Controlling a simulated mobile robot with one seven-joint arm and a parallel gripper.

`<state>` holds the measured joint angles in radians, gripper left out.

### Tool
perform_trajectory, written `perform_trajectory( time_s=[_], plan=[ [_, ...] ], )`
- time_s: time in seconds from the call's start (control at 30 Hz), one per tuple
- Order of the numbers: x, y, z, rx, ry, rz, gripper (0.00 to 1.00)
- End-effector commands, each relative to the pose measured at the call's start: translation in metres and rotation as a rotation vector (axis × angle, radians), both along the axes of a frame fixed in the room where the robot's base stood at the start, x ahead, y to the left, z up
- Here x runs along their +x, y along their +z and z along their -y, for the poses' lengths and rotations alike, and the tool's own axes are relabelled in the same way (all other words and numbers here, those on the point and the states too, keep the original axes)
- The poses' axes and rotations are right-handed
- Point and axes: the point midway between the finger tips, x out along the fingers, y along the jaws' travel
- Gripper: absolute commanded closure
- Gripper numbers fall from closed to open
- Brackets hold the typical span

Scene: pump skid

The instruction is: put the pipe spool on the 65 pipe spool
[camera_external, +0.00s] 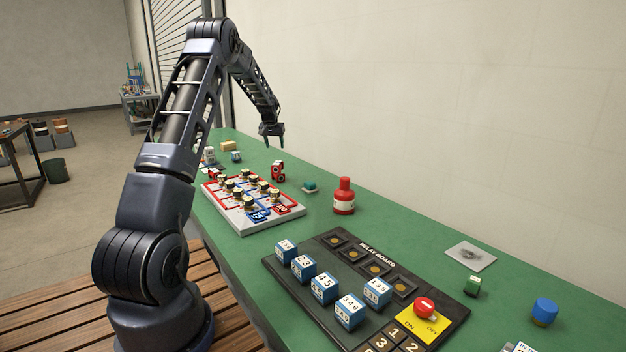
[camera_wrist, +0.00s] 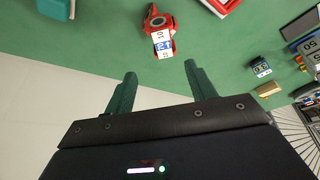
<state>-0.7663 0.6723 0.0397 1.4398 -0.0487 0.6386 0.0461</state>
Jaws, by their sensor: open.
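A small red part with dark round openings, seemingly the pipe spool (camera_external: 278,171), stands on the green bench behind the grey board. In the wrist view the red part (camera_wrist: 155,22) lies ahead of my fingers and carries a white and blue label with digits. My gripper (camera_external: 272,142) is open and empty, above the bench and apart from the red part; its two fingers (camera_wrist: 160,76) are spread in the wrist view. The grey board (camera_external: 240,222) holds several gold-and-black topped pieces on red and blue labelled places. I cannot make out which one is marked 65.
The relay board (camera_external: 455,305) with blue numbered blocks fills the near bench. A small dark numbered block (camera_wrist: 260,66) and a tan block (camera_wrist: 268,89) lie right in the wrist view.

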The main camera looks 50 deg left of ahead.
Motion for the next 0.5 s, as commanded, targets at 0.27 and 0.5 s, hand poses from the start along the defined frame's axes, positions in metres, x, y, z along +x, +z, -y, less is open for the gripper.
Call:
perform_trajectory(
  time_s=[0.27,0.5],
  plan=[
    [0.01,0.074,0.098,0.0,-0.089,0.008,0.44],
    [-0.002,0.137,0.202,-0.003,-0.18,0.013,0.44]
  ],
)
